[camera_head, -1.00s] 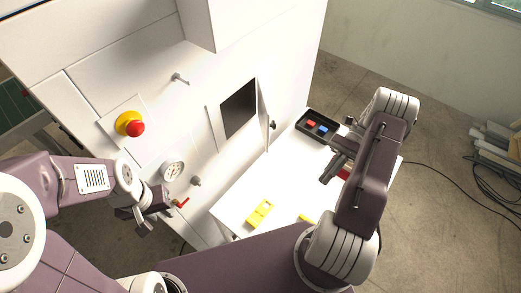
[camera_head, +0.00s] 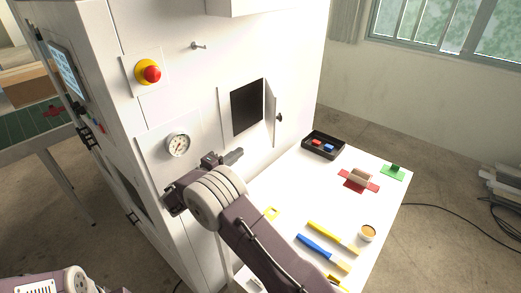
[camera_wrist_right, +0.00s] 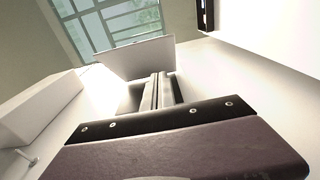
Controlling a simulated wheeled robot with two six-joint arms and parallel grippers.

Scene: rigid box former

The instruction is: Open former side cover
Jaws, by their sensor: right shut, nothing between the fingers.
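The white side cover (camera_head: 271,112) on the machine's side stands swung open on the right of a dark square opening (camera_head: 247,108). A small dark knob (camera_head: 280,117) is on its outer face. My right gripper (camera_head: 238,154) is shut and empty, below the opening and apart from the cover in the head view. In the right wrist view the shut fingers (camera_wrist_right: 158,90) point toward the cover (camera_wrist_right: 136,57), which shows as a pale panel past the fingertips. Part of the opening is hidden behind the fingers there. My left gripper is out of view; only part of its arm shows at bottom left.
The white former has a red emergency button (camera_head: 152,74), a gauge (camera_head: 178,144) and a small peg (camera_head: 199,45). A white table (camera_head: 287,199) holds a black tray (camera_head: 323,155), a red piece (camera_head: 366,184), a green piece (camera_head: 395,172), yellow and blue tools, and a cup (camera_head: 367,233).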

